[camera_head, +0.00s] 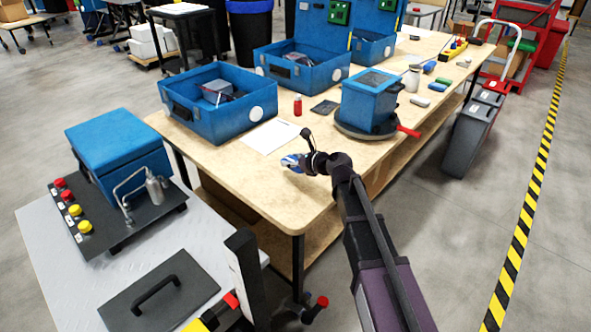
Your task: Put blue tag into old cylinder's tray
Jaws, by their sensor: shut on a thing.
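My gripper (303,161) is over the near part of the wooden bench, with my dark arm reaching up from the lower right. It is shut on a small blue and white piece, the blue tag (289,160), which shows at the fingertips. The fingers are small and partly hidden by the wrist. Blue open trays (205,126) stand on the bench, the nearest holding a grey part and bearing a white round label. I cannot tell which tray is the old cylinder's. A silver cylinder (155,190) stands on a dark plate at the left.
A white sheet (268,137), red bottle (297,105) and dark flat pad (324,108) lie beyond my gripper. A blue box on a round base (368,105) stands to the right. A second blue tray (302,72) is farther back. The bench's near corner is clear.

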